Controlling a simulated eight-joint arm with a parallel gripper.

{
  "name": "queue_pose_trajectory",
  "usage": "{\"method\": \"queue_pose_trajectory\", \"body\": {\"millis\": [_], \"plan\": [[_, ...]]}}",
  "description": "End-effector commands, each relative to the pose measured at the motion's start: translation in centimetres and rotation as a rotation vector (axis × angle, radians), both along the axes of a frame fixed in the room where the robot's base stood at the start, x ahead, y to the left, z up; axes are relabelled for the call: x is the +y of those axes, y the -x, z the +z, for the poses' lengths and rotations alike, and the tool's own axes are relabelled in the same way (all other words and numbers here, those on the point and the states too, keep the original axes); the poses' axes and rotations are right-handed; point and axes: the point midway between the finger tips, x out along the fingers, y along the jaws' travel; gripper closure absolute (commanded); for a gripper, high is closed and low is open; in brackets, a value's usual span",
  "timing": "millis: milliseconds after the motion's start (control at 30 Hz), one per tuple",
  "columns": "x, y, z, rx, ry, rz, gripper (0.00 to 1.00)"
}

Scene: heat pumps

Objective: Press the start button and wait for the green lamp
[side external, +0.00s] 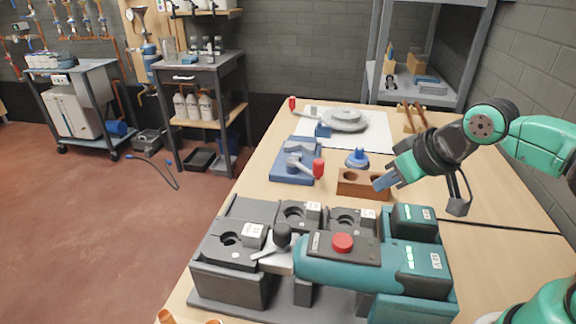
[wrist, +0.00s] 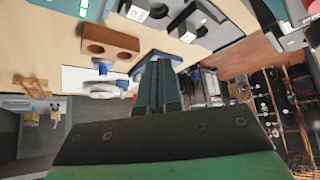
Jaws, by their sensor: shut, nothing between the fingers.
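A teal machine (side external: 330,268) stands at the front of the table, with a round red button (side external: 342,243) on its dark top panel. I cannot tell whether this is the start button. My gripper (side external: 382,184) is shut and empty, tilted down beside the right end of a wooden block (side external: 362,184) with holes, behind the machine and well apart from the button. In the wrist view my gripper's shut fingers (wrist: 158,75) point towards the table, and the wooden block (wrist: 110,42) lies up and left.
Grey blocks with round holes (side external: 230,240) and a black-knobbed lever (side external: 281,236) sit left of the red button. A blue clamp fixture (side external: 295,160) with a red handle, a blue knob (side external: 357,157) and a grey disc (side external: 344,120) lie behind. The right table side is mostly clear.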

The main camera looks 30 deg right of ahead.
Motion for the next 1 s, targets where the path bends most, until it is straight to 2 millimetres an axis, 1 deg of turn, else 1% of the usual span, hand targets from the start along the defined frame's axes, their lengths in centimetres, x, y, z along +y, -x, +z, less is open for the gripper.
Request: {"method": "queue_pose_trajectory", "body": {"millis": [67,167,267,367,400,500,600,700,833,900,1000], "plan": [[0.2,0.0,0.1,0.004,0.017,0.026,1.00],[1.1,0.1,0.4,0.017,0.094,0.132,1.00],[2.7,0.4,1.2,0.040,0.251,0.343,1.00],[4.8,0.9,2.4,0.060,0.473,0.628,1.00],[5.6,1.1,3.0,0.064,0.572,0.748,1.00],[7.4,1.8,4.7,0.068,0.816,1.032,1.00],[9.0,2.5,6.4,0.061,1.044,1.271,1.00],[10.2,3.1,7.9,0.050,1.238,1.452,1.00],[11.2,3.7,9.4,0.040,1.412,1.593,1.00],[11.5,3.8,9.8,0.038,1.465,1.633,1.00],[11.6,3.9,10.1,0.037,1.500,1.659,1.00]]}}
